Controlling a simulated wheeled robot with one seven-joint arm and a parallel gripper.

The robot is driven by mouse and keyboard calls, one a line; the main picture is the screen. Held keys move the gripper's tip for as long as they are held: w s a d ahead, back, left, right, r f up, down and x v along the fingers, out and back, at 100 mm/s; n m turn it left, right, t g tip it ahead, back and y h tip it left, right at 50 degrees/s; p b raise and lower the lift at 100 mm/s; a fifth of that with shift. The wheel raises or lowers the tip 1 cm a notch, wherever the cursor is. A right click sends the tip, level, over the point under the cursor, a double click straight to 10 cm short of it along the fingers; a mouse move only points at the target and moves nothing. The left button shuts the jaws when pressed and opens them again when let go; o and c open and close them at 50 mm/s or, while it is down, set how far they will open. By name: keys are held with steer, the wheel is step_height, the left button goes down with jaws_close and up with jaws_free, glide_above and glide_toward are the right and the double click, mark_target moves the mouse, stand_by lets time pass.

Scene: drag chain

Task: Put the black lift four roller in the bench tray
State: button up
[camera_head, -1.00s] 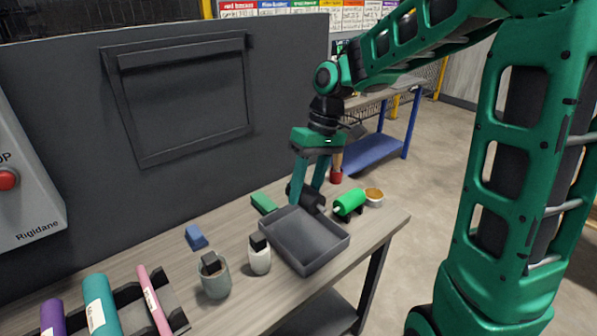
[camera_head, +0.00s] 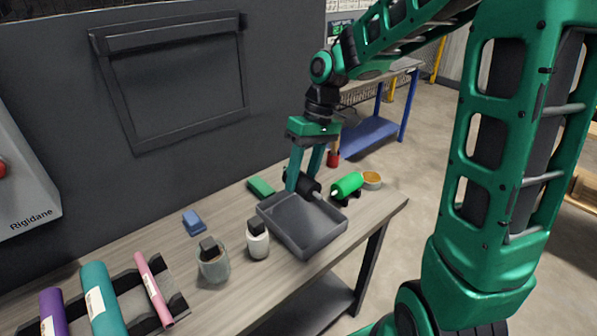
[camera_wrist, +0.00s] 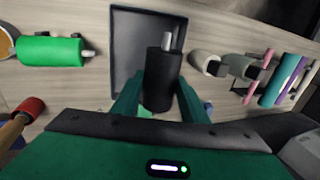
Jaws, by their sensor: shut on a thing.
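The black roller (camera_wrist: 163,78) is held between the two fingers of my gripper (camera_wrist: 160,97), with a pale shaft end pointing into the tray area in the wrist view. In the head view the black roller (camera_head: 305,186) is at the back edge of the tray, partly hidden by my gripper (camera_head: 302,187). The dark grey bench tray (camera_head: 318,217) lies on the bench and looks empty. In the wrist view the roller overlaps the tray (camera_wrist: 128,45). I cannot tell how high the roller is above it.
A green roller (camera_head: 347,184) on a dark stand and a round amber-topped tub (camera_head: 371,180) are right of the tray. A green block (camera_head: 261,187) lies behind left. A red-headed tool (camera_wrist: 32,106) is near my gripper.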

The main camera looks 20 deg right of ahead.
steer(key=shift+f, duration=3.95)
steer(key=o, duration=1.3)
steer(key=v, duration=1)
steer(key=shift+r, duration=0.3)
steer(key=shift+d, duration=0.15)
